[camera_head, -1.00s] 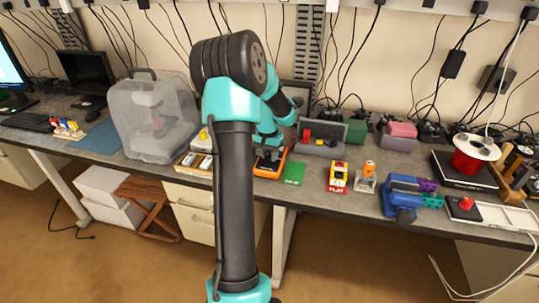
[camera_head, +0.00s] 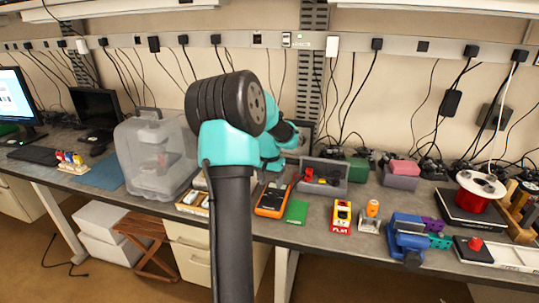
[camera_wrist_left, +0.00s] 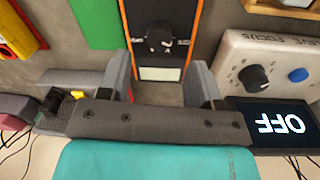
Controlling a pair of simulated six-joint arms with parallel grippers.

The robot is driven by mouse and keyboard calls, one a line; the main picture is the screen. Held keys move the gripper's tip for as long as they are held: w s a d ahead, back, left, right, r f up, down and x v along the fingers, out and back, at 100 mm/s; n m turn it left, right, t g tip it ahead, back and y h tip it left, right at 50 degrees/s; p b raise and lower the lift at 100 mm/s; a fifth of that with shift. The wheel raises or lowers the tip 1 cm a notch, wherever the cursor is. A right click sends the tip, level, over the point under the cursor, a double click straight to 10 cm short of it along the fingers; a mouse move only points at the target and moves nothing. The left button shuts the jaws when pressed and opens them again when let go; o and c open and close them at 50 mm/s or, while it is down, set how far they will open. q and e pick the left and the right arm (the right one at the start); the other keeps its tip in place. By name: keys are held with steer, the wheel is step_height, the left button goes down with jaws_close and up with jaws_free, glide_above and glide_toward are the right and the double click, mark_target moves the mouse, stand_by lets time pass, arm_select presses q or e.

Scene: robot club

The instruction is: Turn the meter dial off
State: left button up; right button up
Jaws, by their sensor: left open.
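The meter (camera_head: 271,202) is an orange-edged dark device lying on the bench in the head view. In the left wrist view the meter (camera_wrist_left: 190,28) shows at the top middle, with a round black dial (camera_wrist_left: 159,35) and a pale screen (camera_wrist_left: 160,73). The dial's exact setting is too small to read. My left gripper (camera_wrist_left: 160,88) is open and empty, its fingers apart at the near end of the meter, clear of the dial. In the head view my left arm hides much of this gripper. My right gripper is not in view.
A white box with a black knob (camera_wrist_left: 254,77), a blue button and a display (camera_wrist_left: 272,125) reading OFF lies close beside the meter. A green pad (camera_head: 297,212) lies on the other side. A grey bin (camera_head: 328,188) stands behind. A clear case (camera_head: 150,165) stands left.

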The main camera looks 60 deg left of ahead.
arm_select(q)
step_height(320, 180, up, 12)
steer(key=shift+s+a, duration=0.25)
steer(key=shift+a, duration=0.05)
steer(key=shift+f, duration=0.1)
stand_by(0.3)
